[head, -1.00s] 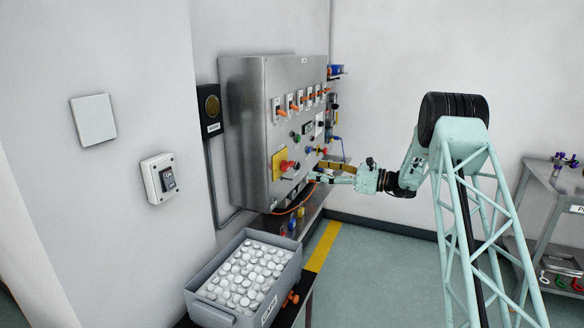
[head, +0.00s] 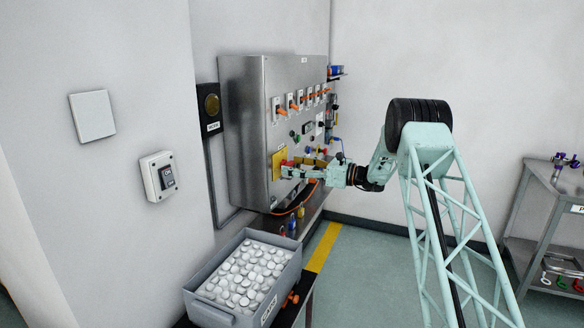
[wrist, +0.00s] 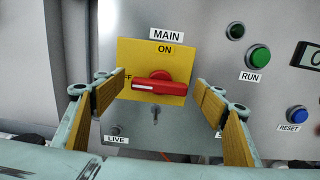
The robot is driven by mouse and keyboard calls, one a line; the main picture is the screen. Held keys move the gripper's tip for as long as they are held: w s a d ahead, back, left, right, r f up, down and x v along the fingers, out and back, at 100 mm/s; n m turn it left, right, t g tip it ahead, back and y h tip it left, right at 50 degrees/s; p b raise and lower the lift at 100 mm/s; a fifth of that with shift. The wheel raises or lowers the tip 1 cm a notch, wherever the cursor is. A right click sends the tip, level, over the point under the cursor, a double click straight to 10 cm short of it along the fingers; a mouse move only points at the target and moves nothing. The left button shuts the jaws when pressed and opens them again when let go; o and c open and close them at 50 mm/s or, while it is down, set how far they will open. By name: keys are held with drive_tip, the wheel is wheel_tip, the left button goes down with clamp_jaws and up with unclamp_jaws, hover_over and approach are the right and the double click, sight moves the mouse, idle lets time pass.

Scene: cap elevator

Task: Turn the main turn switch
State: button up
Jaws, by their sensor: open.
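The main turn switch (wrist: 160,83) is a red rotary handle on a yellow plate (wrist: 178,53) marked MAIN, ON and partly OFF. Its red handle lies horizontal in the wrist view, with its white-marked end toward the OFF side at left. My gripper (wrist: 158,95) is open, with one wood-coloured finger pad on each side of the handle and visible gaps between pads and handle. In the head view my gripper (head: 290,172) is at the yellow plate (head: 279,164) on the steel cabinet and hides most of the red handle.
The steel cabinet (head: 245,130) carries a row of orange-handled switches above. A green RUN button (wrist: 259,56) and blue RESET button (wrist: 296,115) sit right of the switch. A small keyhole-like fitting (wrist: 155,114) is below it. A grey bin of white caps (head: 207,312) stands in front.

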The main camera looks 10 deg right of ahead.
drive_tip(key=shift+w+a, duration=0.2)
drive_tip(key=shift+a, duration=0.05)
drive_tip(key=c, duration=0.9)
